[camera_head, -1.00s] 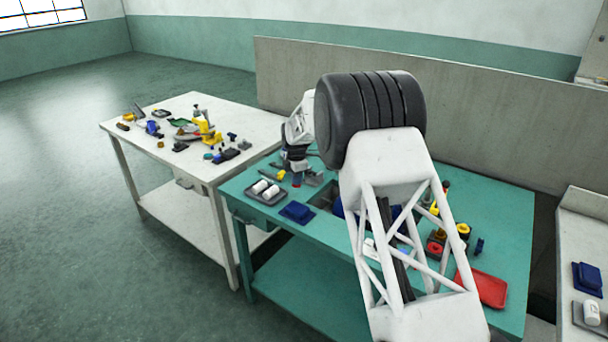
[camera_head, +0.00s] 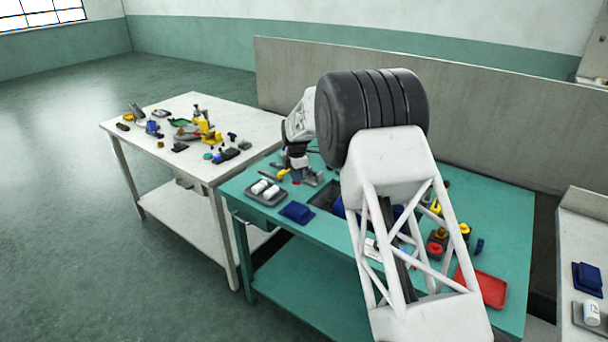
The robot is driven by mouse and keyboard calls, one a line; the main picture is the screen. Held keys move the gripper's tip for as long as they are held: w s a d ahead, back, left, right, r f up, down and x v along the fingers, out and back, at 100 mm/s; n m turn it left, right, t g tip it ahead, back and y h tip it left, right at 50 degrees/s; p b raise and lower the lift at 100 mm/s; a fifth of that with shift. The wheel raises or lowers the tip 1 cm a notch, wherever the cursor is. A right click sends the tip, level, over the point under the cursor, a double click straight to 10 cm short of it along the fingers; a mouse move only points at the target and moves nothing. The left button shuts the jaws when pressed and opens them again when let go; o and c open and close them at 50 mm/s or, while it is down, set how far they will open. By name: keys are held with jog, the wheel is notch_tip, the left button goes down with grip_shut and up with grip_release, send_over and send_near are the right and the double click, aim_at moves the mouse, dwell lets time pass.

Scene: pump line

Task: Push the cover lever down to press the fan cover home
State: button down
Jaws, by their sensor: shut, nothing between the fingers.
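My gripper (camera_head: 297,179) is small in the head view, at the back left of the green bench, pointing down and shut with nothing seen in it. A small yellow part (camera_head: 283,174) sits right beside its tips on the left; it may be the cover lever, but I cannot tell for sure. A grey fixture part (camera_head: 312,179) is just right of the tips. Whether the fingers touch either part is too small to tell. The fan cover cannot be made out, and my arm hides much of the bench's middle.
A dark tray (camera_head: 255,195) with white cylinders and a blue block (camera_head: 297,212) lie in front of the gripper. A red tray (camera_head: 487,288) is at the right. A white table (camera_head: 150,165) with several tools stands left. A grey partition (camera_head: 480,125) rises behind.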

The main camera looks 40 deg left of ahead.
jog(key=shift+r, duration=0.6)
jog(key=shift+w+r, duration=0.1)
jog(key=shift+r, duration=0.05)
jog(key=shift+w+r, duration=0.15)
jog(key=shift+r, duration=0.45)
dwell(0.4)
jog(key=shift+w+r, duration=0.2)
jog(key=shift+r, duration=0.25)
jog(key=shift+r, duration=0.1)
jog(key=shift+r, duration=2.4)
